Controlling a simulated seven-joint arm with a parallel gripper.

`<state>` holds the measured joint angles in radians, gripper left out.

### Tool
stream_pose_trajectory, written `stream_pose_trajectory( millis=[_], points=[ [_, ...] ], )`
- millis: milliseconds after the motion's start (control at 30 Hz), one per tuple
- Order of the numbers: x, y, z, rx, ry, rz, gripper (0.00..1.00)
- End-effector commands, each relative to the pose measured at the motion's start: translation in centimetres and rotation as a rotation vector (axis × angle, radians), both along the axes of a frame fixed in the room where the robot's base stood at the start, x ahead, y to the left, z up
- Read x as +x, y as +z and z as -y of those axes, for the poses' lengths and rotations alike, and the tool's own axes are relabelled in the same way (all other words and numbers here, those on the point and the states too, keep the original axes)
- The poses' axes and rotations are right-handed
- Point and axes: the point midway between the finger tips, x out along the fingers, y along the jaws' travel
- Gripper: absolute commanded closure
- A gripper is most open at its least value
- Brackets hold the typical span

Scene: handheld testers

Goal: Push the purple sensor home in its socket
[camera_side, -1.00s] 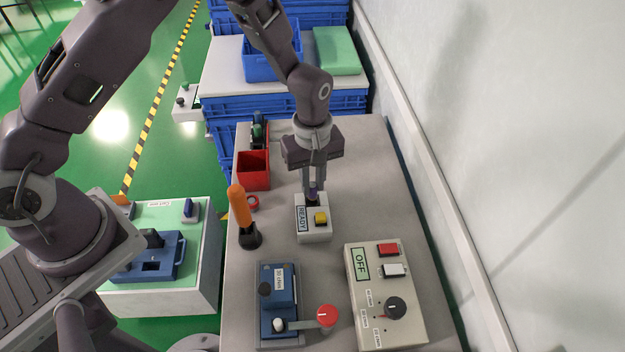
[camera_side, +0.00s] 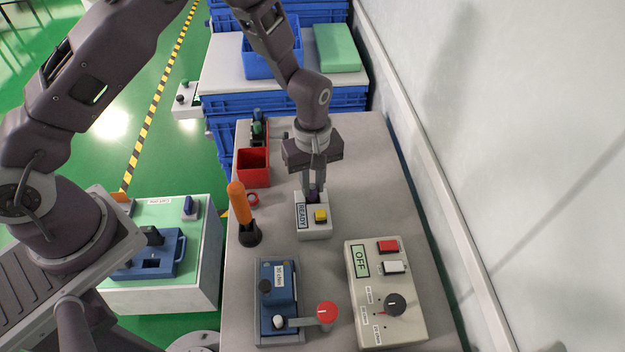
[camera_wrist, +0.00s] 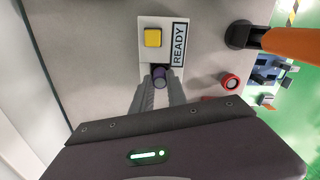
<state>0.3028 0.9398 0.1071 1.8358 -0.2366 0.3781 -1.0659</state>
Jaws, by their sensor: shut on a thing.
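The purple sensor (camera_wrist: 159,76) is upright between the fingertips of my gripper (camera_wrist: 161,84), which is shut on it. In the side view my gripper (camera_side: 314,190) points down at the far end of the white tester (camera_side: 314,233). The tester has a yellow button (camera_side: 320,215) and a display reading READY (camera_side: 301,216). The sensor's lower end meets the tester's far edge area, where the socket is hidden by the sensor and fingers. I cannot tell how deep the sensor sits.
An orange-handled tool (camera_side: 240,205) stands in a black holder left of the tester. A red bin (camera_side: 253,168) and red ring (camera_side: 253,199) are behind it. A blue device (camera_side: 279,290) and a control box reading OFF (camera_side: 385,300) lie in front.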

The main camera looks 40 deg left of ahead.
Motion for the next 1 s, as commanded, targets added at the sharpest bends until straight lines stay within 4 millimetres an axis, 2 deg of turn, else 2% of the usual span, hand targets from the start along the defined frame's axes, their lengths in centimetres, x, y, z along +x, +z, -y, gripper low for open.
stream_pose_trajectory(
  millis=[833,867,967,1000],
  points=[
    [0.0,-1.4,0.0,0.000,0.001,0.000,1.00],
    [0.0,-1.4,0.0,0.000,0.001,0.000,0.76],
    [0.0,-1.4,0.0,0.000,0.001,0.000,0.56],
    [0.0,-1.4,0.0,0.000,0.001,0.000,0.56]
  ],
)
